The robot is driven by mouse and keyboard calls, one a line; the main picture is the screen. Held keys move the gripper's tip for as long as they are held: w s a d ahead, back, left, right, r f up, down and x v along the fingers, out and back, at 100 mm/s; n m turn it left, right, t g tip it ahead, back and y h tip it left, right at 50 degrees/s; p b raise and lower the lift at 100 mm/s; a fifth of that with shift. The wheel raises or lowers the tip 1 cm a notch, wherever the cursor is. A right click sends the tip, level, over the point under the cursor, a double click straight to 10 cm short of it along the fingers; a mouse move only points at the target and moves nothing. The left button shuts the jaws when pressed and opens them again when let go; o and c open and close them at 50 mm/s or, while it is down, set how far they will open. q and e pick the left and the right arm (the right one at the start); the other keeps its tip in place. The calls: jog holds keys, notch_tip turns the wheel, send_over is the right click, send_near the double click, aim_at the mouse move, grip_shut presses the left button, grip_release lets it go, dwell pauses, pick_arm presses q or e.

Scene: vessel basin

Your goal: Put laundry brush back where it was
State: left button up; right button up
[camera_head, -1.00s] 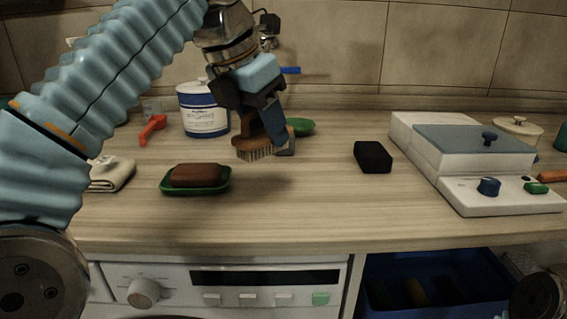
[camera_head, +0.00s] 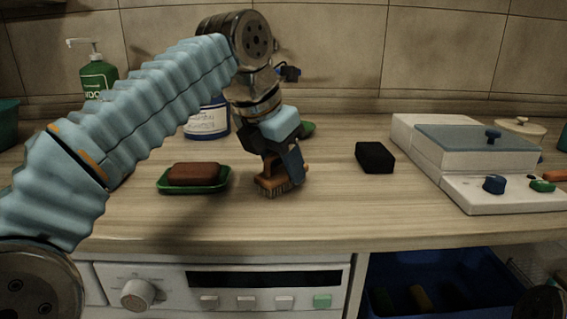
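The laundry brush (camera_head: 268,186) has a brown wooden body with bristles pointing down. My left gripper (camera_head: 283,172) is shut on it, and its dark fingers hide part of the body. The brush is at or just above the wooden counter (camera_head: 330,213); I cannot tell whether the bristles touch. It is just right of a green soap dish (camera_head: 221,183) holding a brown soap bar (camera_head: 194,174). My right gripper is not in view; only a dark round part of my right arm shows at the lower right edge.
A black block (camera_head: 375,158) lies right of the brush, with clear counter between. A white box-shaped appliance (camera_head: 500,196) stands farther right. Behind my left arm are a blue-and-white tub (camera_head: 206,124) and a green pump bottle (camera_head: 97,76). Below are a washing machine (camera_head: 180,300) and a blue bin (camera_head: 395,262).

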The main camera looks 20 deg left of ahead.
pick_arm(q)
jog(key=o, duration=0.4)
jog(key=shift+r+p, duration=0.3)
jog(key=shift+p, duration=0.05)
jog(key=p+v, duration=0.2)
jog(key=v, duration=0.9)
jog(key=shift+s+a+r+p, duration=0.1)
jog(key=shift+a+r+p, duration=0.1)
jog(key=shift+r+p, duration=0.15)
